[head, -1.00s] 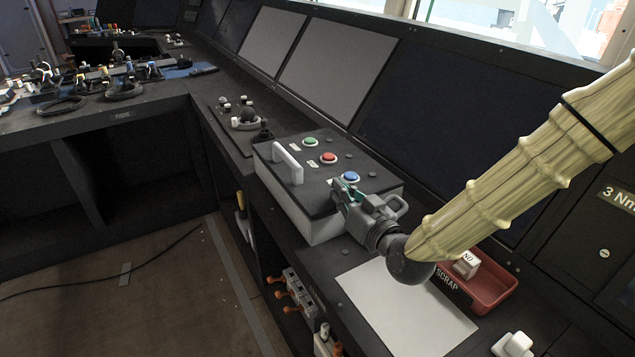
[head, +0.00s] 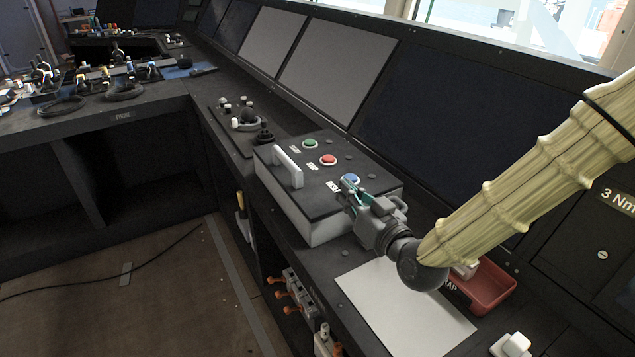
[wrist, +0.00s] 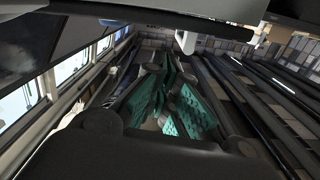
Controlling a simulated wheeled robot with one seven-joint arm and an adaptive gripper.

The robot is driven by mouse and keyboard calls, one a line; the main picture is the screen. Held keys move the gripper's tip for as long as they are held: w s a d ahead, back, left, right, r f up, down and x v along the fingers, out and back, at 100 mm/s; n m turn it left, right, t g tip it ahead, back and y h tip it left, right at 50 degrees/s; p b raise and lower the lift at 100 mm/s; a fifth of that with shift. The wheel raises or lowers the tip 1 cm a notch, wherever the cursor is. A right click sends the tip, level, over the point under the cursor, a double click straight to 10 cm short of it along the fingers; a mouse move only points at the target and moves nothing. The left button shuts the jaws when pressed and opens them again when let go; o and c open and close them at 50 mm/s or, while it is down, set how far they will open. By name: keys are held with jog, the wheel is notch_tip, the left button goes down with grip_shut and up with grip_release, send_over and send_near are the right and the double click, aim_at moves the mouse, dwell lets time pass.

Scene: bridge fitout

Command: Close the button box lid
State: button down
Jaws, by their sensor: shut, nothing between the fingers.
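The button box (head: 327,226) is a light grey case on the console, with a dark lid (head: 310,175) lying over its top. The lid looks down on the case; I cannot tell whether a small gap remains. It carries green (head: 310,143), red (head: 328,160) and blue (head: 350,179) buttons, with a white handle (head: 288,165) at its left edge. My gripper (head: 350,187) is shut and empty, at the lid's right part beside the blue button; contact cannot be told. In the wrist view its teal finger pads (wrist: 183,108) show close together.
A red scrap tray (head: 490,289) with a light block sits right of the box, partly behind my arm. A white sheet (head: 400,315) lies in front. A joystick panel (head: 240,125) is to the left. Dark and grey screens (head: 335,65) rise behind the box.

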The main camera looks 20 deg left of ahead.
jog(key=shift+v, duration=2.2)
jog(key=shift+r, duration=0.1)
